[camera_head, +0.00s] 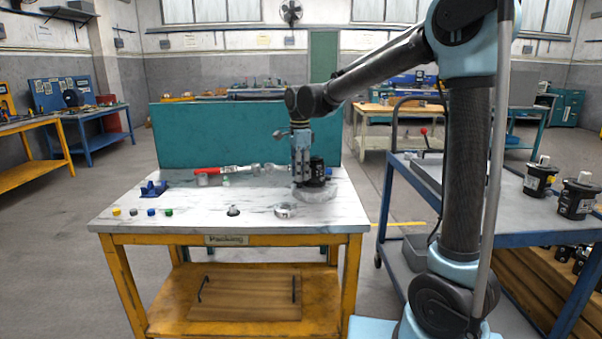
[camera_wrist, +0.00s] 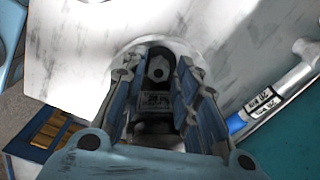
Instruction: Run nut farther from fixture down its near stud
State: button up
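In the head view my gripper (camera_head: 302,182) points down over the right part of the marble-topped table, close beside the black motor (camera_head: 318,174). The motor stands on a pale round fixture (camera_head: 312,195). In the wrist view my gripper's two fingers (camera_wrist: 157,75) are spread on either side of the dark motor body (camera_wrist: 156,100). A grey nut-like piece (camera_wrist: 158,68) shows between them, with gaps visible at both sides. The pale round fixture (camera_wrist: 128,50) shows behind the fingers. The studs, and which nut is nearer the fixture, are hidden or too small to tell.
A red-handled tool (camera_head: 208,171) lies at the table's back, before a teal panel (camera_head: 215,135). A blue holder (camera_head: 153,189), several small coloured pieces, a dark part (camera_head: 233,210) and a ring (camera_head: 285,211) sit left and in front. A blue cart (camera_head: 500,215) stands right.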

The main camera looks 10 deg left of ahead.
jog(key=shift+s, duration=0.2)
jog(key=n, duration=0.3)
jog(key=shift+n, duration=0.3)
jog(key=n, duration=0.4)
jog(key=shift+w, duration=0.1)
dwell(0.4)
grip_shut()
